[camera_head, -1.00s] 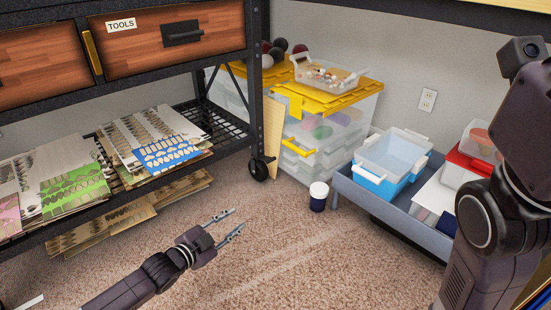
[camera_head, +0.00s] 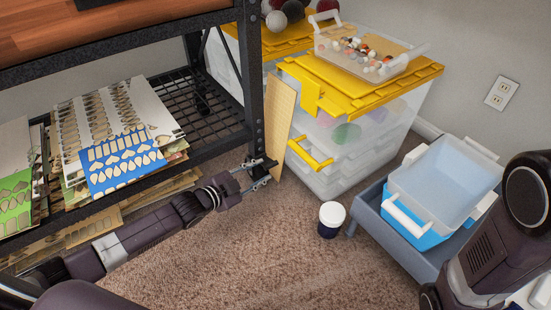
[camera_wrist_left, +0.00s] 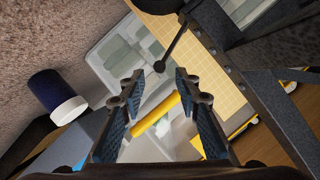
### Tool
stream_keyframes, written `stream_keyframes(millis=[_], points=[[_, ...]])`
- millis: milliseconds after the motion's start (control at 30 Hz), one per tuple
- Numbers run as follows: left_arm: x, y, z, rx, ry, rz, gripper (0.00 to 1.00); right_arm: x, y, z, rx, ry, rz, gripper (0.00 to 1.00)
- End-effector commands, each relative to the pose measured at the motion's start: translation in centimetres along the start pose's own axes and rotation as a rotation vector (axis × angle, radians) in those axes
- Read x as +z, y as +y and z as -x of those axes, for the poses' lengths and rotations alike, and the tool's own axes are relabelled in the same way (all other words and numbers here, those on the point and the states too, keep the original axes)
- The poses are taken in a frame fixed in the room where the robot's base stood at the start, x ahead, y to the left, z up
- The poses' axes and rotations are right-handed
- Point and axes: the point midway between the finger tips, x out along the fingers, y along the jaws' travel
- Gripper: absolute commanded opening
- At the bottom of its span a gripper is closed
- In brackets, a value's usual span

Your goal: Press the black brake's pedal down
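My left gripper (camera_head: 262,173) is at the foot of the black shelf's front leg, by the caster. Its fingers stand apart and empty in the left wrist view (camera_wrist_left: 158,76). There, a thin black lever with a rounded end (camera_wrist_left: 173,47) reaches down to just beyond the gap between the fingertips; it looks like the brake's pedal. I see no clear contact. Part of a dark rounded caster (camera_wrist_left: 155,4) shows at the top edge. In the head view the gripper mostly hides caster and pedal. My right arm shows at the right, its gripper out of frame.
The black shelf leg (camera_head: 249,80) rises beside the gripper. A tan board (camera_head: 280,125) leans behind it, next to clear bins with yellow lids (camera_head: 365,85). A white-capped jar (camera_head: 331,219) stands on the carpet. A grey-blue cart (camera_head: 375,215) is at right. Carpet in front is open.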

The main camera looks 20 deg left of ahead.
Motion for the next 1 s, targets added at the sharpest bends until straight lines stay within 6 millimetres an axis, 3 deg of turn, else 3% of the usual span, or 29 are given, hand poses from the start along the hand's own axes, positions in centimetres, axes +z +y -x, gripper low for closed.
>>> stream_keyframes(millis=[100, 400, 867, 1000], points=[[0.3, 0.2, -2.0, -0.003, 0.004, -0.002, 0.30, -0.6, -0.4, 1.8, 0.000, 0.000, 0.000, 0.30], [0.2, 0.2, -5.8, -0.002, 0.002, 0.000, 0.30, -1.5, -0.9, 4.3, 0.000, 0.000, 0.000, 0.30], [0.0, 0.0, -6.8, -0.001, 0.000, 0.000, 0.30, -1.7, -1.0, 4.7, -0.001, 0.000, 0.000, 0.30], [0.0, 0.0, -6.8, -0.001, 0.000, 0.000, 0.16, -1.7, -1.0, 4.7, -0.001, 0.000, 0.000, 0.30]])
